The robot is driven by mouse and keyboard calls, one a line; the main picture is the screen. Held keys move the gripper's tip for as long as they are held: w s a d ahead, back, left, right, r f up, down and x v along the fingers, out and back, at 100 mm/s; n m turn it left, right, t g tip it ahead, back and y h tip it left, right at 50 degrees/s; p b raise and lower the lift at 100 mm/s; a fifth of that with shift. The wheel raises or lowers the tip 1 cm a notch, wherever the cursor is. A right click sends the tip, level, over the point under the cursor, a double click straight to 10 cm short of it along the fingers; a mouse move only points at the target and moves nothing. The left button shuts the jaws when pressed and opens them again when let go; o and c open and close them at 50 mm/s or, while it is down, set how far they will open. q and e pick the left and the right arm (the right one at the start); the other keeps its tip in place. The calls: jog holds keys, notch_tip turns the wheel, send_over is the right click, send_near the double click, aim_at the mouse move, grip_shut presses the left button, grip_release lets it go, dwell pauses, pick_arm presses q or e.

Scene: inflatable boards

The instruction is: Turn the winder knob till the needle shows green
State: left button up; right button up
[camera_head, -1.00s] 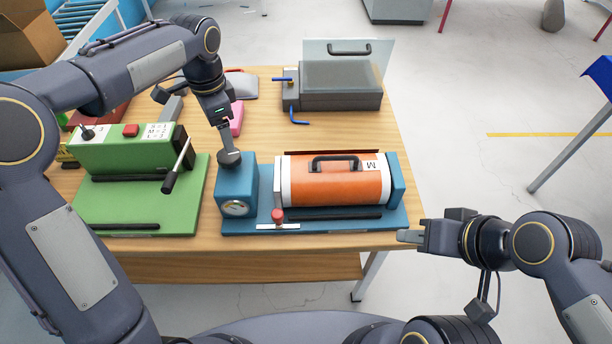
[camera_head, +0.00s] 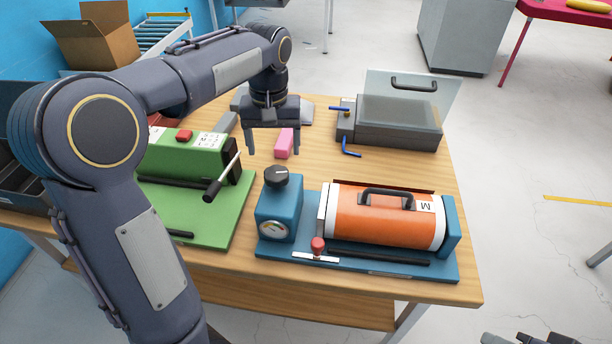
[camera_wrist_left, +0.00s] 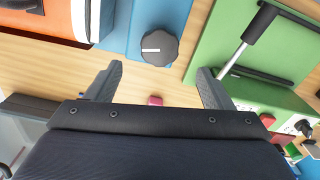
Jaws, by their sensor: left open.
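The winder is a blue box (camera_head: 280,213) with a dark round knob (camera_head: 277,177) on top and a small coloured gauge (camera_head: 274,229) on its front. The gauge's needle is too small to read. The knob also shows in the left wrist view (camera_wrist_left: 159,46), with a white mark on it. An orange roller marked M (camera_head: 375,215) lies beside the box on the same blue base. My left gripper (camera_head: 276,150) is open and empty, above and behind the knob, apart from it. Only a dark piece of my right gripper (camera_head: 525,339) shows at the bottom edge; its fingers cannot be made out.
A green machine (camera_head: 190,153) with a black-ended lever (camera_head: 221,178) stands left of the winder. A red-topped peg (camera_head: 318,245) stands at the blue base's front. Behind are a pink block (camera_head: 284,142) and a grey box with a clear lid (camera_head: 400,118).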

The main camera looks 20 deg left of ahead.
aim_at(276, 173)
pick_arm(q)
jog(key=shift+f+n, duration=0.15)
jog(key=shift+n, duration=0.35)
jog(key=shift+f, duration=0.25)
notch_tip(276, 173, down, 7)
jog(key=shift+c, duration=0.3)
jog(key=c, duration=0.9)
